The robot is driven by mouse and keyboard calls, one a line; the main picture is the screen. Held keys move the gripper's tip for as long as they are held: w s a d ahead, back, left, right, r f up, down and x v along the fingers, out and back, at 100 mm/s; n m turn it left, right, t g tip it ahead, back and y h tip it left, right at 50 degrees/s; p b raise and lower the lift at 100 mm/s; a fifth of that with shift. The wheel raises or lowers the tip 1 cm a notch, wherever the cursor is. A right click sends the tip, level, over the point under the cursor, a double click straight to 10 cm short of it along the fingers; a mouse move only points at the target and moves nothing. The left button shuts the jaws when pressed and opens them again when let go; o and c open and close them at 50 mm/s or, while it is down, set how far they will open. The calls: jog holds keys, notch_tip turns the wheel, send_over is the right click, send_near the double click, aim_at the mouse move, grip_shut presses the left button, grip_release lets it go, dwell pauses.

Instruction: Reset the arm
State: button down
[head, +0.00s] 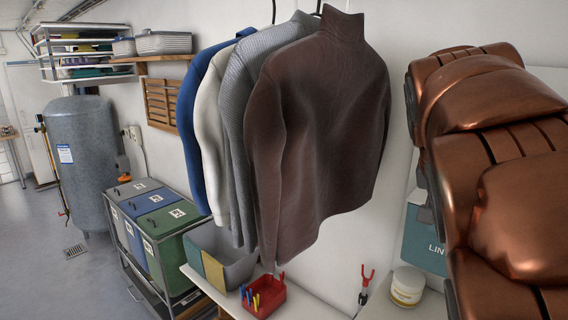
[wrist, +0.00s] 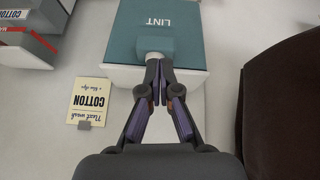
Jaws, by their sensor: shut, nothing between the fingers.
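My gripper (wrist: 157,98) is shut and empty, its fingertips together at the middle of the wrist view. Just beyond the tips is a pale knob (wrist: 155,57) on the front of a teal box marked LINT (wrist: 168,22). I cannot tell whether the tips touch it.
Hanging garments, the nearest a brown sweater (head: 322,125), are left of my arm. Below are a white shelf (head: 220,293), a grey bin (head: 232,262), a red tray (head: 262,300) and a white jar (head: 407,287). A cotton card (wrist: 90,101) is on the wall.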

jog(key=s+a+f+n+g+y, duration=0.1)
jog(key=s+a+f+n+g, duration=0.1)
jog(key=s+f, duration=0.6)
jog(key=s+a+f+n+g+y, duration=0.2)
jog(key=s+a+f, duration=0.3)
jog(key=s+f, duration=0.3)
jog(key=s+a+f+n+g+y, duration=0.1)
jog(key=s+a+f+n+g, duration=0.1)
jog(key=s+f, duration=0.6)
jog(key=s+a+n, duration=0.1)
jog(key=s+a, duration=0.1)
jog(key=s, duration=0.3)
jog(key=shift+s+a+f+y, duration=0.2)
jog(key=shift+s+f+y, duration=0.05)
jog(key=shift+s+y, duration=0.1)
jog(key=shift+d, duration=0.15)
